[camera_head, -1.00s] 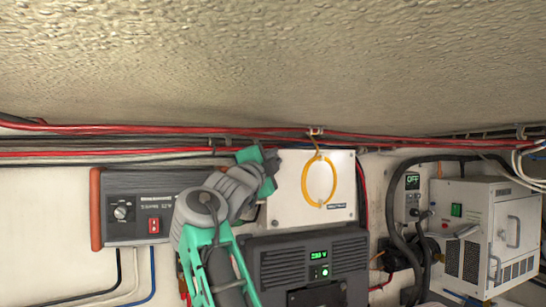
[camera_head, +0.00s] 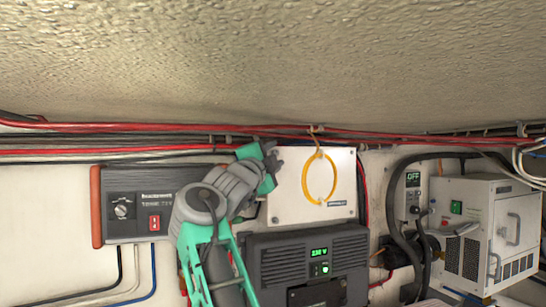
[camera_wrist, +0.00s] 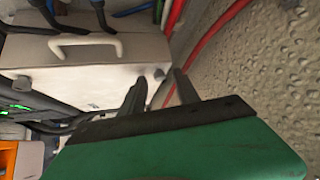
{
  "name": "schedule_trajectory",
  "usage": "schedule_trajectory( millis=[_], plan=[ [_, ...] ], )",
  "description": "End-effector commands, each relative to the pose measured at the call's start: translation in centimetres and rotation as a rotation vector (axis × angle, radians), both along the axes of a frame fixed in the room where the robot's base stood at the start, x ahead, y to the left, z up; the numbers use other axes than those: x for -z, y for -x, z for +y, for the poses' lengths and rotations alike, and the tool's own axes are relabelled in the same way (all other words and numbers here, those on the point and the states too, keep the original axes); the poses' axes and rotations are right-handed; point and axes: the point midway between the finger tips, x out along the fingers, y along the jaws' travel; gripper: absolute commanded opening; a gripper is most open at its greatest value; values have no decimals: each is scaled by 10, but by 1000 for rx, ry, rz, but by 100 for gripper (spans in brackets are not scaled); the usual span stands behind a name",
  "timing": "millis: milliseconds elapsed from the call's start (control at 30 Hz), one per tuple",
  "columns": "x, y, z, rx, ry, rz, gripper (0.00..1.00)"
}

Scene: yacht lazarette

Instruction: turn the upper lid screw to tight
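The pale box lid (camera_head: 290,204) is on the wall in the middle of the head view, with a yellow cable loop hanging before it. My gripper (camera_head: 275,155) is at its upper left corner and hides that corner. In the wrist view a pale box face (camera_wrist: 70,75) with a light handle lies ahead. A small round screw-like knob (camera_wrist: 158,73) shows near its upper right edge. My gripper (camera_wrist: 160,85) has its two dark fingers apart, with this knob between their tips in the picture. Whether they touch it, and how the screw is turned, I cannot tell.
Red and black cables (camera_head: 400,140) run along the wall just above the lid, close to my gripper. A dark unit with a green display (camera_head: 320,253) is below. A grey switch panel (camera_head: 130,182) stands left, a white cabinet (camera_head: 470,208) right. The textured ceiling (camera_wrist: 265,85) is near.

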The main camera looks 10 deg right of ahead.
Motion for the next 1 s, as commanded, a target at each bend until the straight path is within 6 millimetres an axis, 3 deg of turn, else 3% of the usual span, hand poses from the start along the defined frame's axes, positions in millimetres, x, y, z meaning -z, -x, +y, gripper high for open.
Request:
schedule_trajectory(
  millis=[233, 600, 1000],
  plan=[
    [6, 8, 6, -3, -1, -1, 38],
    [22, 61, 39, -1, 0, -1, 38],
    [20, 64, 40, 0, 0, 0, 38]
  ],
)
